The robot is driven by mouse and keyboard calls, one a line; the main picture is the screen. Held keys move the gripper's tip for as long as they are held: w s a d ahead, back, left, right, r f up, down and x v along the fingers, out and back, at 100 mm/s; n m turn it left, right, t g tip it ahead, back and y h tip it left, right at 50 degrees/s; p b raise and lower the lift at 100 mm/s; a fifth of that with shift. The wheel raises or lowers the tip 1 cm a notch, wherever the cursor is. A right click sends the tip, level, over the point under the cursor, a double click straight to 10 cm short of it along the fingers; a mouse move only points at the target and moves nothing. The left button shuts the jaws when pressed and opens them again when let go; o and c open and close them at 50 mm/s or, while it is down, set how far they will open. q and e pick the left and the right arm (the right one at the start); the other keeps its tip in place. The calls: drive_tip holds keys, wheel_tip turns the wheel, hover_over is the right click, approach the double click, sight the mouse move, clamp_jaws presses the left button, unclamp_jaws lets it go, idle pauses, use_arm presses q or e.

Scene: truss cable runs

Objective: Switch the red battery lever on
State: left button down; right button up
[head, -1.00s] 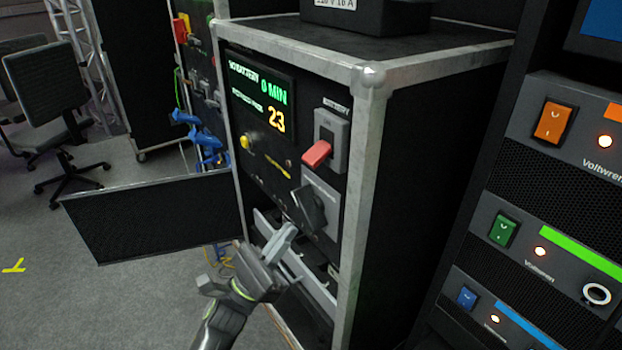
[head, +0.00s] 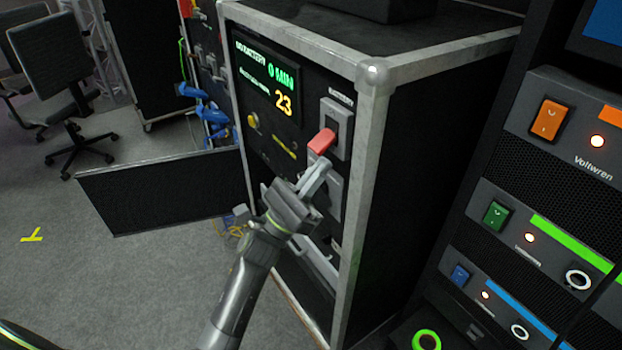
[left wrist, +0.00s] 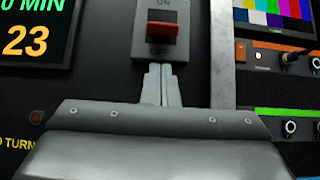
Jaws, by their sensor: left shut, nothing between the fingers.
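The red battery lever (head: 321,141) sticks out from its grey switch plate (head: 339,118) on the front of the black road case, under a "BATTERY" label. In the left wrist view the red lever (left wrist: 161,29) sits below the "ON" mark on its plate. My left gripper (head: 318,172) is shut and empty, with its fingertips just below the lever. In the left wrist view its fingers (left wrist: 160,72) point up at the underside of the plate; whether they touch cannot be told. The left gripper partly hides a lower grey switch plate. My right gripper does not show.
The case's display (head: 267,77) reads "0 MIN" and 23. A yellow knob (head: 253,121) sits below it. An open black panel (head: 155,190) juts out left of the case. A rack with orange (head: 551,120), green and blue switches stands at right.

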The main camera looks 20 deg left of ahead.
use_arm(q)
drive_tip(key=shift+s+a+r+p, duration=0.2)
drive_tip(key=shift+s+r, duration=0.05)
drive_tip(key=shift+r, duration=0.25)
drive_tip(key=shift+s+a+r+p, duration=0.2)
drive_tip(key=shift+s+r, duration=0.05)
drive_tip(key=shift+r, duration=0.2)
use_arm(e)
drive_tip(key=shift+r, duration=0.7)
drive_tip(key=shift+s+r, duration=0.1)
